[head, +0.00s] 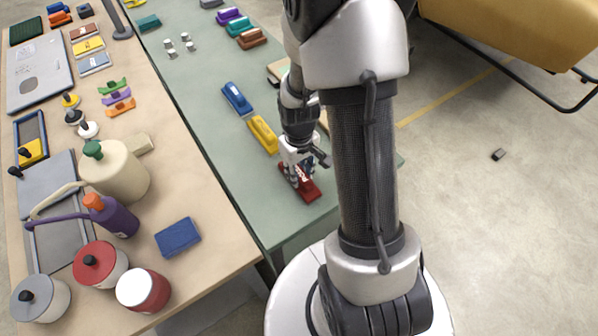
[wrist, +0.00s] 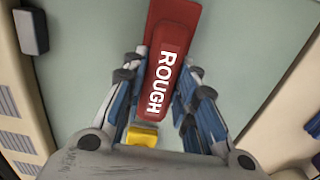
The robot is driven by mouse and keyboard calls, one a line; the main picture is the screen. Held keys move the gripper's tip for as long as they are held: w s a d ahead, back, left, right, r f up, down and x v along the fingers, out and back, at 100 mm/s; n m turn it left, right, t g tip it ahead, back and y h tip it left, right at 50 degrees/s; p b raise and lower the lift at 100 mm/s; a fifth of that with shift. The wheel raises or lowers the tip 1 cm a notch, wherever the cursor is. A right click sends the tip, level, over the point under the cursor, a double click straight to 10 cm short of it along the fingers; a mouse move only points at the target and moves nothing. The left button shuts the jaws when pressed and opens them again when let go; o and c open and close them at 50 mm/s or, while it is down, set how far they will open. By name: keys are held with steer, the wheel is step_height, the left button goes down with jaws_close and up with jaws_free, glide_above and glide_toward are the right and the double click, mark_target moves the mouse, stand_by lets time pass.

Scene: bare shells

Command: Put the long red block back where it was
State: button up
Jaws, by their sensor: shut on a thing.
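The long red block (head: 307,192) is at the near end of the green table (head: 225,140), in line with a long blue block (head: 237,98) and a long yellow block (head: 263,134). In the wrist view the red block (wrist: 172,45) bears the word ROUGH and points away from me, slightly tilted. My gripper (head: 297,172) is shut on it, with a finger on each side (wrist: 160,85). I cannot tell whether the block touches the table. A yellow piece (wrist: 142,135) shows between the finger bases. The arm hides part of the table.
Purple (head: 228,16), green (head: 239,27) and brown (head: 251,38) blocks stand farther back. Small pale cylinders (head: 186,47) stand at the left. A wooden table (head: 215,215) on the left holds a cream watering can (head: 118,172), pots and a blue sponge-like block (head: 178,237).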

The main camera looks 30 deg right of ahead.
steer(key=shift+f, duration=0.15)
steer(key=o, duration=0.9)
steer(key=shift+o, duration=0.2)
steer(key=shift+r, duration=0.2)
step_height(320, 180, up, 12)
steer(key=p, duration=0.4)
step_height(320, 180, up, 13)
steer(key=t, duration=0.2)
glide_above(299, 172)
steer(key=s+a, duration=0.4)
steer(key=a, duration=0.2)
steer(key=s+a+r+t, duration=0.2)
steer(key=s+a+r, duration=0.2)
steer(key=s, duration=0.5)
step_height(299, 172, up, 3)
steer(key=shift+s+a+f+t, duration=0.15)
steer(key=shift+s+a+t, duration=0.1)
steer(key=shift+a+t, duration=0.05)
